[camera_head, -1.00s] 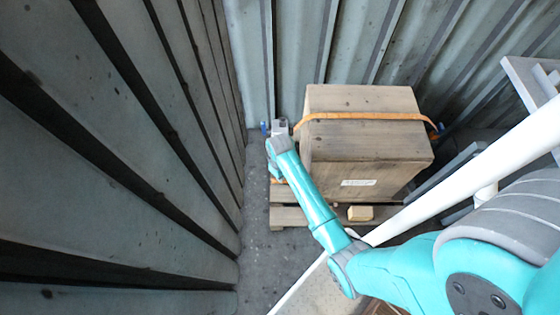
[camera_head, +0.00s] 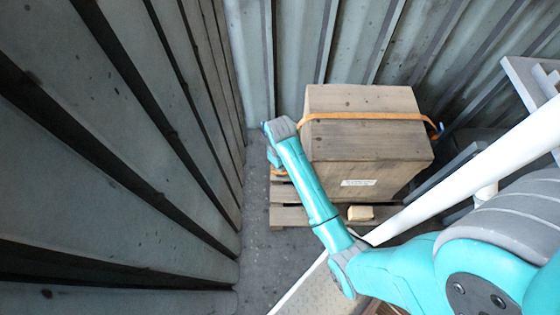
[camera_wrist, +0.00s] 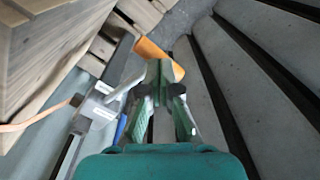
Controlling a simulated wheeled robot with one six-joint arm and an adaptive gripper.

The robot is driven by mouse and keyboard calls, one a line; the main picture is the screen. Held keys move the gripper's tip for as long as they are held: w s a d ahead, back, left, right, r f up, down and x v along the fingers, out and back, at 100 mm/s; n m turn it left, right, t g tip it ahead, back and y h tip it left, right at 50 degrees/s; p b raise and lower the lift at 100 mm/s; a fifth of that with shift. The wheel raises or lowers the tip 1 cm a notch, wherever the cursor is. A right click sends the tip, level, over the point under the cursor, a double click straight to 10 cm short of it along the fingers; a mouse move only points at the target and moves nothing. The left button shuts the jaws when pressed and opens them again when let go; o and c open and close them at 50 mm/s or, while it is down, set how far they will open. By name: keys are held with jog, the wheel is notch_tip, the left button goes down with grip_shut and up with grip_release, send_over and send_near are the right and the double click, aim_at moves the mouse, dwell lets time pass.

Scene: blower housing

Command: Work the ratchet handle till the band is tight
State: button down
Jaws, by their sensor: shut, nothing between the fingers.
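A large wooden crate (camera_head: 365,145) stands on a pallet, with an orange band (camera_head: 375,116) around its upper part. The band also shows in the wrist view (camera_wrist: 32,126), running from the crate to the metal ratchet (camera_wrist: 98,106). A pale lever-like part (camera_wrist: 125,84) sticks out from the ratchet. In the wrist view my gripper (camera_wrist: 160,78) is shut and empty, to the right of the ratchet and apparently apart from it. In the head view my wrist hides the ratchet and the fingers at the crate's left side.
A pallet (camera_head: 290,215) lies under the crate, with a small wooden block (camera_head: 360,213) at its front. A ribbed wall (camera_head: 110,150) runs close along the left, and another (camera_head: 300,45) stands behind. A strip of floor (camera_head: 256,230) is free between left wall and pallet.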

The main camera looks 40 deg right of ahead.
notch_tip(320, 180, down, 8)
notch_tip(320, 180, up, 10)
jog(key=shift+r, duration=0.15)
dwell(0.4)
notch_tip(320, 180, down, 11)
notch_tip(320, 180, up, 11)
jog(key=shift+r, duration=0.1)
dwell(0.4)
jog(key=shift+r, duration=0.1)
notch_tip(320, 180, up, 5)
jog(key=shift+f, duration=0.15)
